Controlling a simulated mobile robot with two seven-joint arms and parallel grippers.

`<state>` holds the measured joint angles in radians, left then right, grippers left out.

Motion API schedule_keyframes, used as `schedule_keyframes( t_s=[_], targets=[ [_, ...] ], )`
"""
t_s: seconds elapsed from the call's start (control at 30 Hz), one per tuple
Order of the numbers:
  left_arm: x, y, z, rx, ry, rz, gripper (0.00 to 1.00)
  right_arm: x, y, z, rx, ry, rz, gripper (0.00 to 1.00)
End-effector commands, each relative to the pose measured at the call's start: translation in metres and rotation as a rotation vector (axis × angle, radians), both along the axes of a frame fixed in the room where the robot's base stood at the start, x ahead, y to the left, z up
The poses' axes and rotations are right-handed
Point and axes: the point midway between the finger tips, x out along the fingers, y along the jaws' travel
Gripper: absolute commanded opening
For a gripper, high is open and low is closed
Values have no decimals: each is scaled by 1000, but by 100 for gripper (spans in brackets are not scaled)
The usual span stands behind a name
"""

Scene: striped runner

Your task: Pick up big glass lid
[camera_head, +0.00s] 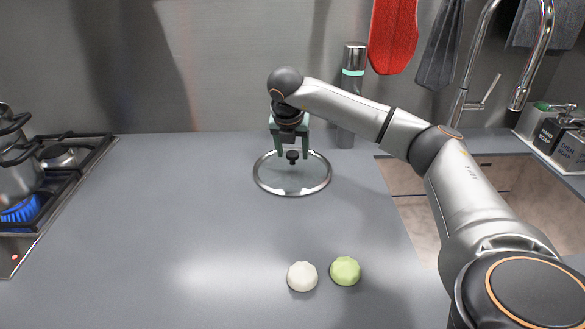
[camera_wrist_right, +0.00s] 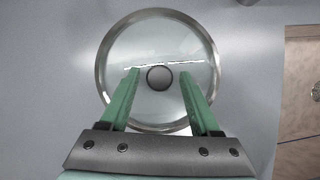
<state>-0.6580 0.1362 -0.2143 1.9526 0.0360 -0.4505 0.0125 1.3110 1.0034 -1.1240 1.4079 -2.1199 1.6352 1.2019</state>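The big glass lid (camera_head: 265,182) lies flat on the grey counter, with a metal rim and a dark round knob (camera_head: 292,156) in its middle. It also shows in the right wrist view (camera_wrist_right: 203,57), its knob (camera_wrist_right: 159,77) between the fingertips. My right gripper (camera_head: 291,152) is above the lid, pointing down, with its green fingers on either side of the knob. In the right wrist view the right gripper (camera_wrist_right: 160,76) is open, with gaps between each finger and the knob. My left gripper is not in view.
A white piece (camera_head: 302,277) and a green piece (camera_head: 345,271) lie at the front of the counter (camera_head: 150,230). A stove with a pot (camera_head: 18,180) and blue flame is at left. A grey bottle (camera_head: 353,80) stands behind the arm; the sink tap (camera_head: 470,80) is at right.

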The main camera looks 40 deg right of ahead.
Motion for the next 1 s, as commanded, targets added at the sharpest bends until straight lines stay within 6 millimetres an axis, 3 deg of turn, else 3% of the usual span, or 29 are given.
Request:
schedule_keyframes(
  t_s=[0.07,0.53,1.0],
  targets=[
    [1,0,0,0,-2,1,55,0,0,0,1,-1,0,54],
    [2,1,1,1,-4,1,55,0,0,1,1,-1,0,1],
    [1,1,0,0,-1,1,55,0,0,1,1,-1,0,0]
  ],
)
